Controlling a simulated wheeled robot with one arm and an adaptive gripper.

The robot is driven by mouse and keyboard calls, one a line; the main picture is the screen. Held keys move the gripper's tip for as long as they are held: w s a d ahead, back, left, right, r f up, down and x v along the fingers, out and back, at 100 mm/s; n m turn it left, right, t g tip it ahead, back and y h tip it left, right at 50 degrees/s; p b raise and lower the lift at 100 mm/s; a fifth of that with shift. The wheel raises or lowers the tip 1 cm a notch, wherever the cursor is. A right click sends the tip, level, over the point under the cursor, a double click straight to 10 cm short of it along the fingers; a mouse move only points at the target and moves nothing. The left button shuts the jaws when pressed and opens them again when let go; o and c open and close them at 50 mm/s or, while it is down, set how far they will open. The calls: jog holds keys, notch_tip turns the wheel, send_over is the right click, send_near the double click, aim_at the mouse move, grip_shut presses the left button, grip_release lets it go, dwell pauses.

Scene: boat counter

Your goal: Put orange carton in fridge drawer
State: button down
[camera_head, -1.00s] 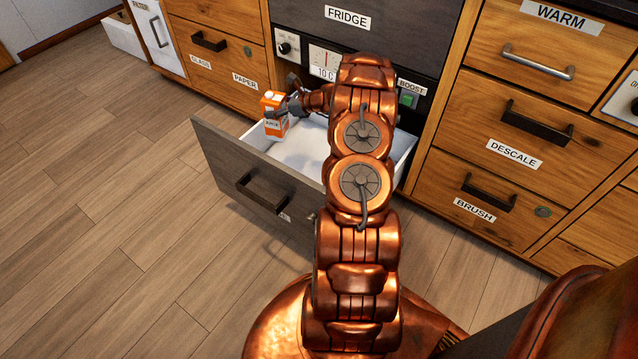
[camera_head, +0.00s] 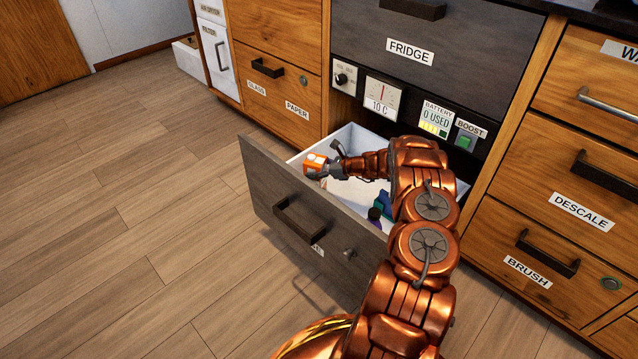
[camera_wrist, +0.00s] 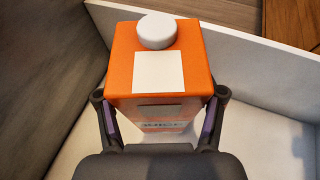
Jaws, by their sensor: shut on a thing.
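The orange carton (camera_head: 316,165) has a white cap and a white label. It also fills the middle of the wrist view (camera_wrist: 120,75), upright between the fingers. My gripper (camera_head: 328,164) is shut on it, one finger on each side (camera_wrist: 160,112). The fridge drawer (camera_head: 300,215) is pulled open, with a dark front and white inside. The carton is at the drawer's left part, within its walls in the wrist view. Whether its base touches the drawer floor is hidden.
Blue and dark items (camera_head: 380,208) lie in the drawer beside my arm. The FRIDGE panel (camera_head: 410,52) and a dial panel (camera_head: 383,96) are above it. Wooden drawers stand left (camera_head: 275,85) and right (camera_head: 560,200). The floor at left is clear.

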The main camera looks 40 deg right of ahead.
jog(key=shift+f+b, duration=0.8)
jog(key=shift+f, duration=1.3)
jog(key=shift+c, duration=0.7)
grip_release()
jog(key=shift+f, duration=0.15)
jog(key=p+v, duration=0.3)
jog(key=v, duration=0.9)
jog(key=shift+p, duration=0.3)
